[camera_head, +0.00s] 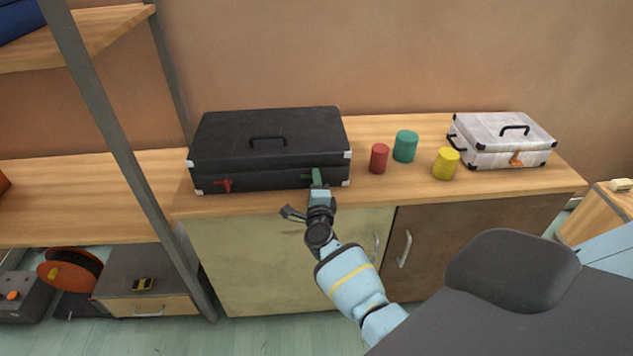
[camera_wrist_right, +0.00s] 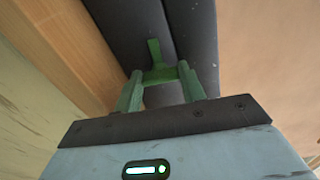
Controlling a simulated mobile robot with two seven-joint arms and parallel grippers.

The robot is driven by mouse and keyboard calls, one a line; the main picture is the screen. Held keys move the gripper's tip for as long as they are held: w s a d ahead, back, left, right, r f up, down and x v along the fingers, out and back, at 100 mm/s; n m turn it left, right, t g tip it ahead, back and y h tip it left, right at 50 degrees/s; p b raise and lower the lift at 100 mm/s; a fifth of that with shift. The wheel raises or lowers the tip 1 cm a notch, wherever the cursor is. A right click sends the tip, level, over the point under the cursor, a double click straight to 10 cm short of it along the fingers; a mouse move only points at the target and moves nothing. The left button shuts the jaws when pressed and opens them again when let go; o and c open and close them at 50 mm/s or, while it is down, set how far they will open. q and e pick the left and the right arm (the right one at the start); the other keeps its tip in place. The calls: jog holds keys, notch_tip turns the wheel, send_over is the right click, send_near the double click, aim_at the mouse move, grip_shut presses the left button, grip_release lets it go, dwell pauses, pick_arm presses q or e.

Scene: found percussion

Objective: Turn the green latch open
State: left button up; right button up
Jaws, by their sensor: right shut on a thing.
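The black case (camera_head: 262,140) lies closed on the wooden counter. The green latch (camera_head: 316,176) is on the right part of its front side, and a red latch (camera_head: 226,185) is on the left part. My right gripper (camera_head: 318,188) is at the case's front and shut on the green latch. In the right wrist view the green latch (camera_wrist_right: 155,58) sits between the fingers of the gripper (camera_wrist_right: 158,77), with its narrow end reaching across the seam of the case. The gripper partly hides the latch in the head view. My left gripper is not in view.
A red cylinder (camera_head: 379,158), a teal cylinder (camera_head: 405,146) and a yellow cylinder (camera_head: 446,163) stand right of the black case. A smaller pale case (camera_head: 490,150) with an orange latch is at the right end. A metal shelf post (camera_head: 120,140) rises at the left.

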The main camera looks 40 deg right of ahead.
jog(key=shift+n, duration=0.6)
jog(key=o, duration=1)
jog(key=shift+s, duration=0.1)
jog(key=p+v, duration=0.1)
jog(key=v, duration=0.6)
jog(key=shift+s+a+p, duration=0.2)
jog(key=shift+s+p, duration=0.1)
jog(key=shift+p, duration=0.1)
